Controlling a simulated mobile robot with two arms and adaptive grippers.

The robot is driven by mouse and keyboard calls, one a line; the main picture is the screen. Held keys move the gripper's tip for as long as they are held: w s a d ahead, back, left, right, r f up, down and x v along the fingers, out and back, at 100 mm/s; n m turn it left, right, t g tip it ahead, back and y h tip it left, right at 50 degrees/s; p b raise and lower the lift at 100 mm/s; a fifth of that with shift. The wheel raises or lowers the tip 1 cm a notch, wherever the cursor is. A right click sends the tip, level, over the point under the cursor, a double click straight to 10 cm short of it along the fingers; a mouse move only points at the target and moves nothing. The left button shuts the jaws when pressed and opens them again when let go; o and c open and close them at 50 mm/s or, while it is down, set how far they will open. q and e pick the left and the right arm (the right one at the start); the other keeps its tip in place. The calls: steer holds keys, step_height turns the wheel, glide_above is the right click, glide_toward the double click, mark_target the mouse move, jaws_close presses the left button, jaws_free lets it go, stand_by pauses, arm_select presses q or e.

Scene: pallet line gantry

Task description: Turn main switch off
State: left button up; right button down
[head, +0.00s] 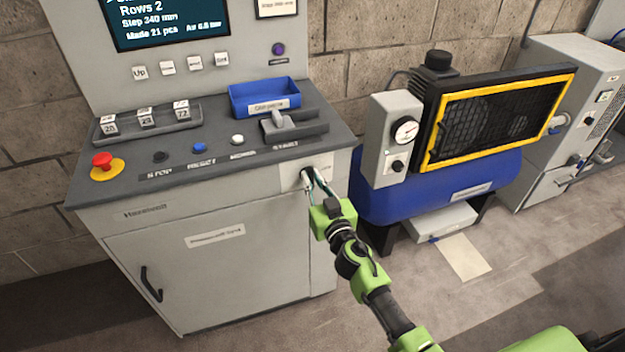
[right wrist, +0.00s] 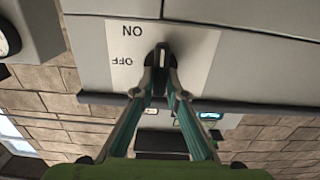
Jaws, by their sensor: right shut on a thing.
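The main switch is a black knob (right wrist: 160,54) on a pale plate (right wrist: 199,52), with ON and OFF printed upside down to its left in the right wrist view. In the head view its plate (head: 319,163) is on the front of the grey console, near the right corner. My right gripper (head: 309,178) reaches it from the front. In the right wrist view its two teal fingers (right wrist: 161,76) are shut on the knob, one on each side. The knob stands roughly upright in that view; which label it points to I cannot tell. My left gripper is out of view.
The console top (head: 215,168) carries a red stop button (head: 102,160), small buttons, a blue bin (head: 264,98) and a grey lever (head: 281,120). A compressor with a blue tank (head: 440,188) stands close to the right. Floor in front is clear.

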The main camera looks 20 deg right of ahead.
steer(key=shift+a+f+n+b, duration=0.2)
steer(key=shift+n+b, duration=0.25)
steer(key=shift+n, duration=2.5)
steer(key=shift+a+f+n+b, duration=0.15)
steer(key=shift+f+n+b, duration=0.2)
steer(key=shift+n, duration=2.55)
steer(key=shift+a+f+n+b, duration=0.15)
steer(key=shift+n+b, duration=0.35)
steer(key=shift+n, duration=2.45)
steer(key=c, duration=2.1)
jaws_free()
steer(key=shift+o, duration=0.3)
steer(key=shift+r, duration=0.1)
